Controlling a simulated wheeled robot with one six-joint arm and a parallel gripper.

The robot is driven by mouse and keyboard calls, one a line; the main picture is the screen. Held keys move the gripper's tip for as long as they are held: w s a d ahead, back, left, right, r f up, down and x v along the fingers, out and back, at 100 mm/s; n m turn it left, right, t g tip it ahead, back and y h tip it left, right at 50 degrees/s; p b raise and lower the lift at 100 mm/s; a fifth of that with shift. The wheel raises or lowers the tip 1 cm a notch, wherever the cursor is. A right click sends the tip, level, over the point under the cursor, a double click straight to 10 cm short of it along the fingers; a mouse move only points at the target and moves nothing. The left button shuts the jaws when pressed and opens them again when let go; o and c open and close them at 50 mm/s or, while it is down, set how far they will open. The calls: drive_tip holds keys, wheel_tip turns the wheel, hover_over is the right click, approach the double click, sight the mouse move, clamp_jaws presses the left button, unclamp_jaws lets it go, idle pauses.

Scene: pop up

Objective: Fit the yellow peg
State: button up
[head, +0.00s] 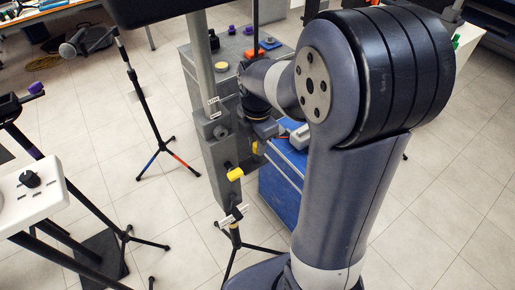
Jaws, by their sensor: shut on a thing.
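My gripper (262,134) is at the end of my arm, just right of a grey upright block (216,158), and is small and partly hidden in the head view. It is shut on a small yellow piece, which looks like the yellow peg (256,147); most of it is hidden. Another short yellow piece (236,174) sticks out sideways from the lower part of the grey block, below and left of my gripper. I cannot see whether the held piece touches the block.
A grey table (205,82) behind holds a yellow disc (222,66), an orange piece (254,53) and small purple pieces. A blue cabinet (279,197) stands right of the block. A microphone stand (139,95) and a white panel (28,200) are at left.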

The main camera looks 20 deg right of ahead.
clamp_jaws()
wheel_tip(320, 180, up, 6)
drive_tip(key=p, duration=0.5)
drive_tip(key=shift+r, duration=0.15)
idle(0.8)
